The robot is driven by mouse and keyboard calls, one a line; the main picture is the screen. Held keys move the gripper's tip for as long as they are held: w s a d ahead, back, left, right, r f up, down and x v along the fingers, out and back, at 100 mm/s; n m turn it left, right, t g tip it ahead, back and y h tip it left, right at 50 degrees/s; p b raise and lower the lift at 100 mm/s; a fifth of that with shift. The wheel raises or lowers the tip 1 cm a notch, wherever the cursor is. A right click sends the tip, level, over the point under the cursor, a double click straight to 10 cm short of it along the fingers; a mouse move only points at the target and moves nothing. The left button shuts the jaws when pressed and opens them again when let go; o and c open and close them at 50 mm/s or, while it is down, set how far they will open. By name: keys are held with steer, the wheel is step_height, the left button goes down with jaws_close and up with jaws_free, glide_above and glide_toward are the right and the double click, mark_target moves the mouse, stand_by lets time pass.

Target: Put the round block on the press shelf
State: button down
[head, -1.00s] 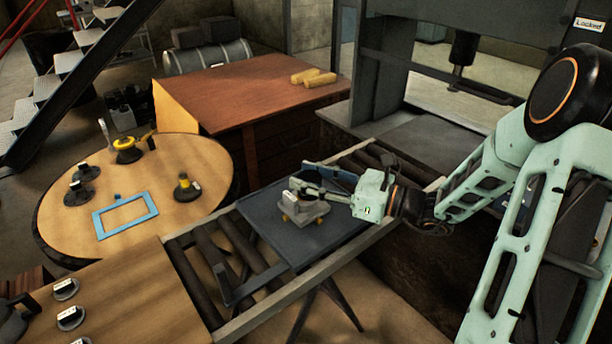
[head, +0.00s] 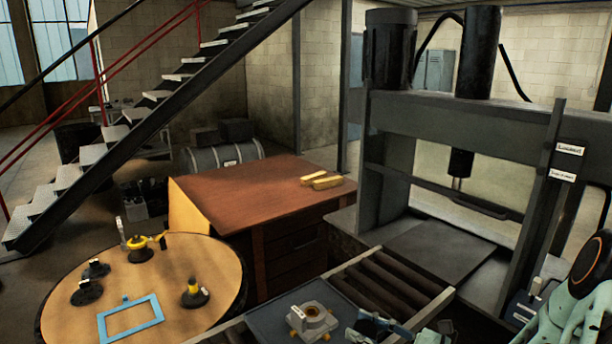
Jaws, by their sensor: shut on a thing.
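My gripper (head: 368,326) is low in the head view, just right of a grey block and partly cut off by the bottom edge. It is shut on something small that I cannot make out. The grey block (head: 318,327) has a round hole in its top, a white label and yellowish feet. It sits on the dark tray (head: 268,322), apart from the gripper as far as I can see. The press shelf (head: 440,250) is the flat dark plate under the press ram (head: 460,163). Its visible top is bare. I cannot identify the round block for certain.
Rollers (head: 385,285) run from the tray toward the press. Press uprights (head: 385,160) flank the shelf, and the ram hangs above it. A brown table (head: 250,195) with yellow bars stands behind. A round table (head: 215,255) with several tools and a blue frame is at left.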

steer(key=shift+s+d, duration=0.1)
steer(key=m+t+h, duration=0.1)
steer(key=t+h, duration=0.1)
steer(key=m+t, duration=0.1)
steer(key=shift+w+a+r+m+h, duration=0.25)
steer(key=shift+a+r+m+h, duration=0.05)
steer(key=shift+r+h, duration=0.1)
steer(key=shift+s+d+f+m+t+h, duration=0.1)
steer(key=shift+f+m+t+h, duration=0.05)
steer(key=shift+m+t+h, duration=0.3)
steer(key=shift+d+f+m+t+h, duration=0.1)
steer(key=shift+m+t+h, duration=0.2)
steer(key=shift+h, duration=0.25)
steer(key=shift+s+d+f+m+t+h, duration=0.15)
steer(key=shift+s+f+m+t+h, duration=0.1)
steer(key=shift+m+t+h, duration=0.3)
steer(key=shift+w, duration=0.1)
steer(key=shift+d+h, duration=0.1)
steer(key=shift+h, duration=0.15)
